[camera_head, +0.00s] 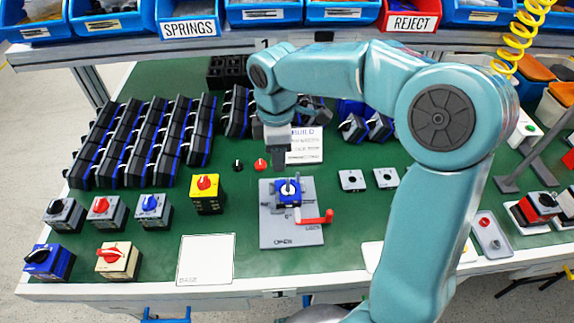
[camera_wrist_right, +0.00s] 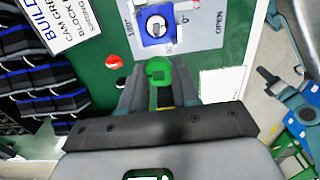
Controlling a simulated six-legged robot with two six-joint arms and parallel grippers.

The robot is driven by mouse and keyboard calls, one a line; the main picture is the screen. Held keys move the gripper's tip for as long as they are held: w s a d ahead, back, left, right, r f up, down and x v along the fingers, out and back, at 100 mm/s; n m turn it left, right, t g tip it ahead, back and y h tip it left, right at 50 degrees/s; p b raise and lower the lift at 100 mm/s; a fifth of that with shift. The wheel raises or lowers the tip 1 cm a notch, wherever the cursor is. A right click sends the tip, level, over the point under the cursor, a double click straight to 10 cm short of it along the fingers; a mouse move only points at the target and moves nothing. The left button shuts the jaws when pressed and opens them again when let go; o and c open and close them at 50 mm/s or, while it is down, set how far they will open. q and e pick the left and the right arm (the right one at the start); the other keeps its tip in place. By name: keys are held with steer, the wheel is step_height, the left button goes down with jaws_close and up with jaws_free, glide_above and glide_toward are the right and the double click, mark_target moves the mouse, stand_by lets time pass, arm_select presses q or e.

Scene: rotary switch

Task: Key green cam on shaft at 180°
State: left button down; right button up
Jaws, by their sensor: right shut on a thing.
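My right gripper (camera_head: 278,162) hangs above and behind the grey fixture plate (camera_head: 291,236) in the head view. In the right wrist view its fingertips (camera_wrist_right: 158,78) are shut on the green cam (camera_wrist_right: 158,70), a small bright green round piece. In the head view the cam is too small or hidden to make out. A blue switch block (camera_head: 288,199) with a white disc and a shaft at its centre sits on the plate. It also shows in the right wrist view (camera_wrist_right: 155,38), apart from the cam. My left gripper is not in view.
A red clamp lever (camera_head: 318,218) is at the plate's right side. A red knob (camera_head: 260,164) and a black knob (camera_head: 238,165) lie to the left. A white BASE card (camera_head: 206,259), finished switches and rows of black blocks surround the work spot. Bins line the back.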

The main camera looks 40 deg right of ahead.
steer(key=shift+s+d+f+n+b, duration=0.1)
steer(key=shift+s+d+n+b, duration=0.2)
steer(key=shift+s+d+n, duration=0.55)
steer(key=shift+d, duration=0.15)
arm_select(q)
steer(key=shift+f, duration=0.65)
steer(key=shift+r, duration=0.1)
